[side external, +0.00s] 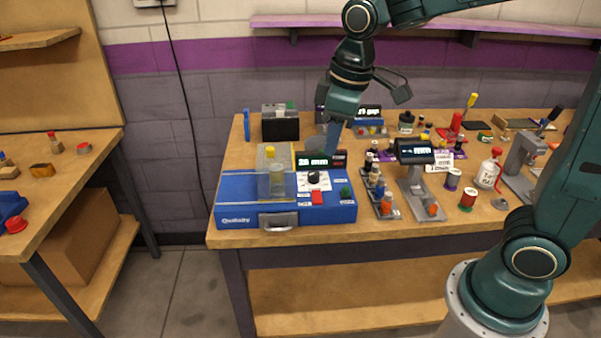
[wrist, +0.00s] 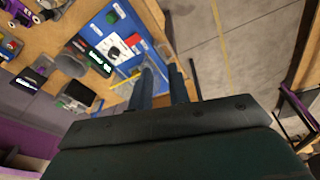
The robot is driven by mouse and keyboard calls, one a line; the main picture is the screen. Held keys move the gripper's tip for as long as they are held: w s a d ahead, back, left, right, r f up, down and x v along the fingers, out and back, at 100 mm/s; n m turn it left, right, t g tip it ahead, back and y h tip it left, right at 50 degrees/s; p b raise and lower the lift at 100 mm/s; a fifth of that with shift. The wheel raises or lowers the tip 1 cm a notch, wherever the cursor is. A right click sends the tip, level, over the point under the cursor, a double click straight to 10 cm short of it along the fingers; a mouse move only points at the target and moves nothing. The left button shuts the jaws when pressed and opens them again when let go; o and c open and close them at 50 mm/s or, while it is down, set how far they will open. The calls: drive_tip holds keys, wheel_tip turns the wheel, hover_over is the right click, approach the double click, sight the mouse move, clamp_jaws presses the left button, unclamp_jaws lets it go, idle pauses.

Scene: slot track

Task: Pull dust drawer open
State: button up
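The blue machine (side external: 235,192) stands on the left end of the workbench, with a clear cover, a dial and a red button on top. The grey handle (side external: 278,221) on its front face appears to be the dust drawer's; the drawer looks shut. My gripper (side external: 331,150) is above and behind the machine's right part, pointing down, apart from the handle. In the wrist view, the two blue fingers of my gripper (wrist: 160,78) stand apart with nothing visible between them. The blue machine also shows beyond them (wrist: 118,12), partly hidden by the fingers.
A small black stand with a display (side external: 414,152) and racks of small bottles (side external: 382,195) stand right of the machine. A black box (side external: 280,127) is behind it. A white bottle (side external: 488,170) is farther right. The floor before the handle is clear.

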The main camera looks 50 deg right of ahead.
sight(281, 221)
drive_tip(key=w+a+f+n, duration=0.1)
drive_tip(key=w+f, duration=0.2)
drive_tip(key=w+a+f+n+g, duration=0.1)
drive_tip(key=w+a+f, duration=0.1)
drive_tip(key=w+f, duration=0.1)
drive_tip(key=w+a+f+n+g, duration=0.1)
drive_tip(key=w+f, duration=0.2)
drive_tip(key=shift+w+a+n, duration=0.1)
drive_tip(key=shift+a+n, duration=0.2)
drive_tip(key=shift+f, duration=0.1)
wheel_tip(281, 221, down, 14)
drive_tip(key=shift+r, duration=0.15)
idle(0.4)
drive_tip(key=shift+c, duration=0.2)
clamp_jaws()
